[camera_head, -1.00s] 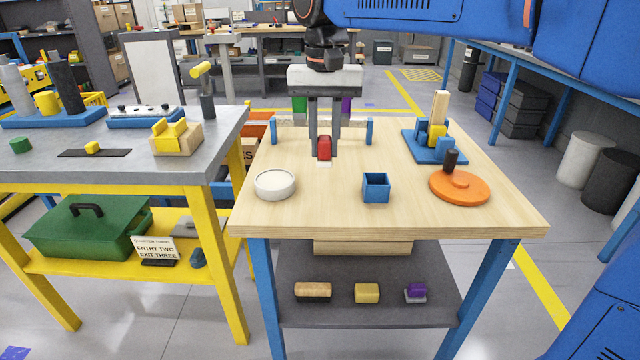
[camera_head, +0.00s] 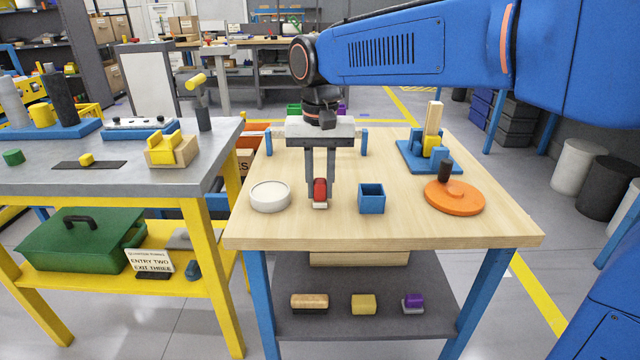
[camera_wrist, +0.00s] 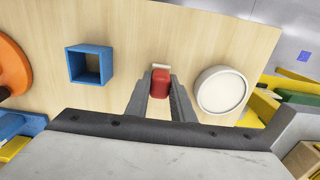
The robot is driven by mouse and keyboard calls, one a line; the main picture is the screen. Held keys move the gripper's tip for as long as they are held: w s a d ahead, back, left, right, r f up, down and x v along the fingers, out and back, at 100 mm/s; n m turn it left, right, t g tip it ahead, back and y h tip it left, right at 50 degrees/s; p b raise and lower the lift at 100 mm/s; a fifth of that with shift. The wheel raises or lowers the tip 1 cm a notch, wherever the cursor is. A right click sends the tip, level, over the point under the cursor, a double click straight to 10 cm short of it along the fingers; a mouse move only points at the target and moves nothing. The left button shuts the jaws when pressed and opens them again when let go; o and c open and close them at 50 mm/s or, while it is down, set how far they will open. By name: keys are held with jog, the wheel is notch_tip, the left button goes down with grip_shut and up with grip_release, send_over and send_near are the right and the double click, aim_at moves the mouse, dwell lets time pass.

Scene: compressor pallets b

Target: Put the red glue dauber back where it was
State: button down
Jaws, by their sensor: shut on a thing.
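The red glue dauber (camera_head: 320,188) has a red block-shaped body and a pale strip at its lower end. My gripper (camera_head: 320,192) points down and is shut on it, between a white round dish on the left and a blue open box on the right. In the wrist view the dauber (camera_wrist: 160,84) sits between the two fingers (camera_wrist: 160,90), with its pale end (camera_wrist: 161,66) beyond them. I cannot tell whether the pale end touches the wooden table (camera_head: 400,228).
The white dish (camera_head: 270,196) and the blue box (camera_head: 371,199) stand close on either side. An orange disc with a dark knob (camera_head: 455,198) and a blue stand with blocks (camera_head: 428,152) are at the right. The table's front middle is clear. A lower shelf (camera_head: 360,325) holds several small blocks.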

aim_at(320, 180)
jog(key=c, duration=1.5)
grip_release()
jog(key=shift+c, duration=0.2)
notch_tip(320, 180, up, 12)
